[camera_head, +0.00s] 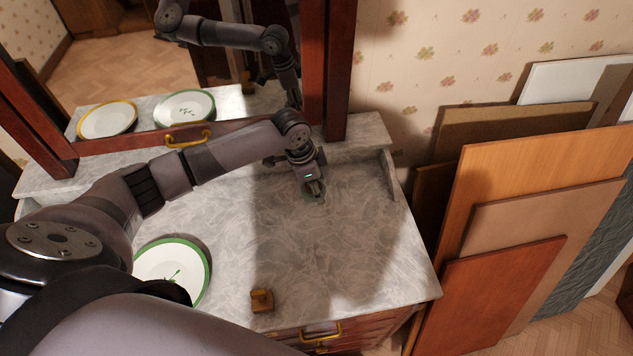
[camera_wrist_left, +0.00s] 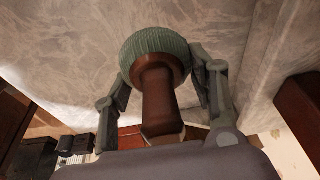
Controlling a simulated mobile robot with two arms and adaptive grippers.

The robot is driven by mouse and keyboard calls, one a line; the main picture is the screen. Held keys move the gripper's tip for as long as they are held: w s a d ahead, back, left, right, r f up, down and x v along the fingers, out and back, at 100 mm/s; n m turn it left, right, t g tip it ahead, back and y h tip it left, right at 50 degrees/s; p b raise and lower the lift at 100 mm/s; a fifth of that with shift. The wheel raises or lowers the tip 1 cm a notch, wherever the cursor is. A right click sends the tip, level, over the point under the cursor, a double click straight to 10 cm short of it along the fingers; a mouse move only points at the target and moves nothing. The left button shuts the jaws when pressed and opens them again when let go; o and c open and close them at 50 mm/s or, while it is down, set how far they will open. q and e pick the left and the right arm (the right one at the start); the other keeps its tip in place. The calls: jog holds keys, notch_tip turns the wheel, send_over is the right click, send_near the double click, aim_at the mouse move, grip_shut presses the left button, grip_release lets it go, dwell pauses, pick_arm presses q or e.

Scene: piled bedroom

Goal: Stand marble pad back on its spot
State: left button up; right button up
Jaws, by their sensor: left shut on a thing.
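My left gripper (camera_head: 314,190) points down over the back of the marble-patterned dresser top (camera_head: 340,270), just in front of the raised back ledge. In the left wrist view its fingers are closed on both sides of a piece with a round, green, ribbed head (camera_wrist_left: 155,50) and a brown stem (camera_wrist_left: 157,95). I cannot tell for sure that this is the marble pad. In the head view the piece is mostly hidden by the gripper. Whether it touches the dresser top is unclear. My right gripper is not in view.
A small brown wooden block (camera_head: 262,300) stands near the front edge. A green-rimmed white plate (camera_head: 172,268) lies at left, partly hidden by my arm. The mirror reflects plates and my arm. The dresser top's right side is clear. Boards (camera_head: 540,190) lean at right.

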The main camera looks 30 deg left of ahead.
pick_arm(q)
jog(key=shift+p, duration=0.35)
jog(key=shift+f, duration=0.15)
jog(key=b, duration=0.3)
send_over(319, 208)
jog(key=f, duration=0.5)
jog(key=shift+s+a, duration=0.25)
jog(key=shift+s, duration=0.05)
jog(key=shift+f, duration=0.45)
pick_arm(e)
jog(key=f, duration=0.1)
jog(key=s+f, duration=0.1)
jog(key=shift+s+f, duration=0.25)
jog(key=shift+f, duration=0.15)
pick_arm(q)
jog(key=shift+r, duration=0.1)
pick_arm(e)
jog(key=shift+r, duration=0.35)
pick_arm(q)
jog(key=shift+f+b, duration=0.45)
jog(key=shift+f, duration=0.6)
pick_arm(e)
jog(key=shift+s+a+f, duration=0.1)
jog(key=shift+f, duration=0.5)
